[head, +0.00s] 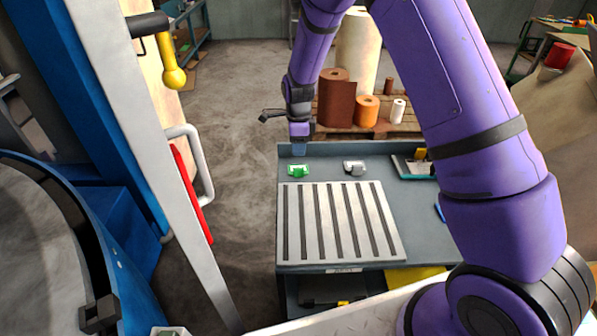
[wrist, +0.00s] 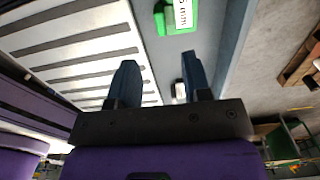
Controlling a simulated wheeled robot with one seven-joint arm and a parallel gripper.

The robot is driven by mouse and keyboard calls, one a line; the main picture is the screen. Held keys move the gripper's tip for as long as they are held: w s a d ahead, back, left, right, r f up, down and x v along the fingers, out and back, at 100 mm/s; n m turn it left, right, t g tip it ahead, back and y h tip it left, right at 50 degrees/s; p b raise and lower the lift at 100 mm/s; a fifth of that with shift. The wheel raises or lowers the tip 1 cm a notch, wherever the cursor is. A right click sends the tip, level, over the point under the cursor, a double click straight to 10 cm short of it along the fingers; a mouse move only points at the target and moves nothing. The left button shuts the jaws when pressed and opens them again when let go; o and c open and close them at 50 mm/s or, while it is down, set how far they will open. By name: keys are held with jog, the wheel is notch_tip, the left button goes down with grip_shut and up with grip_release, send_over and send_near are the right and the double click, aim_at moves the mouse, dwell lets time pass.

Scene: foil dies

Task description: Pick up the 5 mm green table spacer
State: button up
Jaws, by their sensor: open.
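The green spacer (head: 298,170) with a white label lies on the blue-grey table (head: 420,225), near its far left corner, behind the slotted plate. In the wrist view the green spacer (wrist: 178,14) is at the top, cut off by the picture edge; its label reads "5 mm". My gripper (head: 299,150) is above the far left edge of the table, just beyond the spacer. In the wrist view my gripper (wrist: 158,78) is open, with its two dark fingers apart and nothing between them. The spacer lies ahead of the fingertips, not between them.
A white and grey block (head: 354,168) stands to the right of the spacer. A pale slotted plate (head: 340,222) fills the table's middle left. A tray (head: 412,168) with a yellow item lies at the back right. Brown and orange rolls (head: 366,110) stand beyond the table.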

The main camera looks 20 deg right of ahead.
aim_at(299, 168)
notch_tip(299, 168, down, 10)
jog(key=shift+f, duration=0.1)
grip_shut()
dwell(0.5)
